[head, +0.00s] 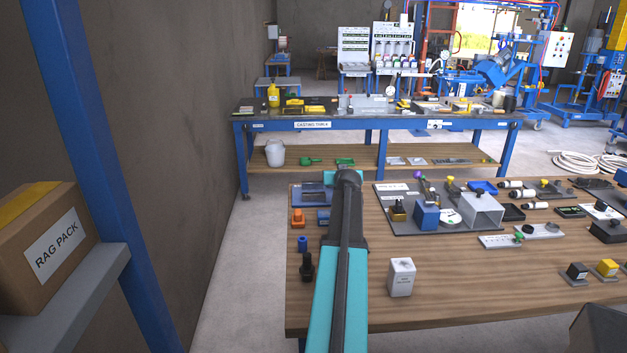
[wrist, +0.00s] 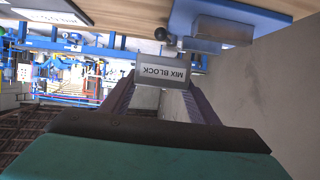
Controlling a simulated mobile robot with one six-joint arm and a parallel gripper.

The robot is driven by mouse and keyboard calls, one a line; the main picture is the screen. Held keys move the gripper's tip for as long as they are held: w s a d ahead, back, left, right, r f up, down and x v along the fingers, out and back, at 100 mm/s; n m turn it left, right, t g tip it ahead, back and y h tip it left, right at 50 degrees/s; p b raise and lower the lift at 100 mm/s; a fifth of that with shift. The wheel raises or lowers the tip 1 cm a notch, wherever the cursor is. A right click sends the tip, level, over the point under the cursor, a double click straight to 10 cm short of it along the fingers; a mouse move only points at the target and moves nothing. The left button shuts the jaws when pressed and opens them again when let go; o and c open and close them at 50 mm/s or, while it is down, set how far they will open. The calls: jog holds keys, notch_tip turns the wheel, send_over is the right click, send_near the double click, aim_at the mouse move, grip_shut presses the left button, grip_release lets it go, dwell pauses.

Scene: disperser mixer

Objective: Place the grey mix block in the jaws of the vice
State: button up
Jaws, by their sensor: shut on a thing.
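The grey mix block (wrist: 162,72), labelled MIX BLOCK, is held between the two fingers of my gripper (wrist: 160,88) in the wrist view. My gripper is shut on it. The vice (wrist: 228,24) shows at the top of the wrist view, with a blue body, grey jaws and a dark ball-ended handle. The block appears apart from the jaws, below and left of them in that picture. In the head view, a blue item (head: 313,196) left of my arm looks like the vice, partly hidden. My arm hides the block and fingers there.
The wooden bench (head: 465,290) carries a pale labelled box (head: 401,278) right of my arm, and an orange part (head: 298,217) and a dark knobbed part (head: 307,266) to its left. A grey fixture board (head: 398,222) lies further right.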

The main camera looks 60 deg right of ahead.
jog(key=w+a+p, duration=0.1)
jog(key=w+p, duration=0.1)
jog(key=w, duration=0.8)
jog(key=shift+f, duration=0.45)
jog(key=shift+f, duration=0.1)
jog(key=shift+f+p, duration=0.65)
jog(key=shift+f, duration=0.95)
jog(key=shift+f+b, duration=0.65)
jog(key=shift+f, duration=0.05)
jog(key=o, duration=1.5)
jog(key=shift+c, duration=0.2)
jog(key=shift+r, duration=0.15)
